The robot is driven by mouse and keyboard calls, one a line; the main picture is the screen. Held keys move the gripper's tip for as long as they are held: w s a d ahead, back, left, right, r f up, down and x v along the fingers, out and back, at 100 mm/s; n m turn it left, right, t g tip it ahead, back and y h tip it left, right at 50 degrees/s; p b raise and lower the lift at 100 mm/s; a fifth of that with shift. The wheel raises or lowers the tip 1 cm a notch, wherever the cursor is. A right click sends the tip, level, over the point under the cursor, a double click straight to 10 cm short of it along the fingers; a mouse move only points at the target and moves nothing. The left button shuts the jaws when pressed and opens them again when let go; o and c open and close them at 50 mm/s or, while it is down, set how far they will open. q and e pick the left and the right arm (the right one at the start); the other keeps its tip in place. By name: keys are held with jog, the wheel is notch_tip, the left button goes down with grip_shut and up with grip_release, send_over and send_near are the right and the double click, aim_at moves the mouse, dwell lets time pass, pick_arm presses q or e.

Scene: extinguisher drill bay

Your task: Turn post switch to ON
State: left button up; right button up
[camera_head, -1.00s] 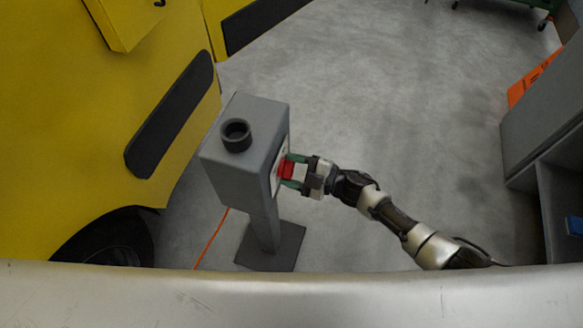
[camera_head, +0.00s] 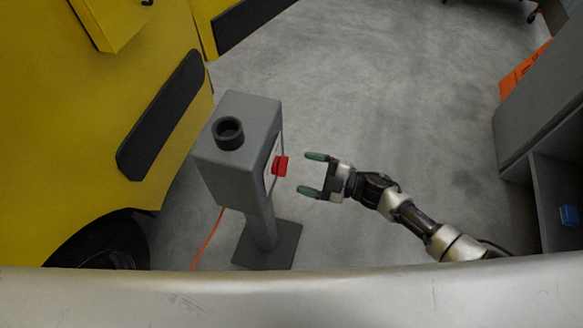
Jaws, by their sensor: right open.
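The grey post (camera_head: 236,160) stands upright on a dark square base plate (camera_head: 268,246), left of the picture's middle. The red switch (camera_head: 280,166) sticks out from a pale plate on the post's right face. I cannot read any ON or OFF marking at this size. My right gripper (camera_head: 313,174) is open and empty just right of the red switch, with a gap between its green fingertips and the switch. Its fingers point left toward the switch. My left gripper is not in view.
A yellow vehicle (camera_head: 90,130) with a dark tyre (camera_head: 100,245) fills the left side, close to the post. A grey cabinet (camera_head: 535,105) stands at the right, with an orange thing (camera_head: 522,75) behind it. The concrete floor (camera_head: 390,90) between is clear.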

jog(key=v, duration=0.5)
jog(key=shift+a, duration=0.1)
dwell(0.3)
jog(key=d+f+m+t+h, duration=0.3)
jog(key=f+m+h, duration=0.15)
jog(key=f, duration=0.25)
jog(key=d+f+m+t+h, duration=0.3)
jog(key=f+m, duration=0.2)
jog(key=f, duration=0.1)
jog(key=s+d+f+m+g+h, duration=0.1)
jog(key=s+d+f+m+h, duration=0.2)
jog(key=s+f, duration=0.3)
jog(key=s+d+f+m+g+h, duration=0.1)
jog(key=s+d+f+m+h, duration=0.25)
jog(key=f, duration=0.45)
jog(key=s+f+m+g+h, duration=0.1)
jog(key=s+f+g, duration=0.3)
jog(key=s, duration=0.9)
jog(key=s+d+f+m+g+h, duration=0.1)
jog(key=s+f, duration=0.6)
jog(key=s, duration=0.7)
jog(key=m+g+h, duration=0.1)
jog(key=m+g, duration=0.1)
jog(key=g, duration=0.1)
jog(key=shift+m+g, duration=0.3)
jog(key=shift+m, duration=0.1)
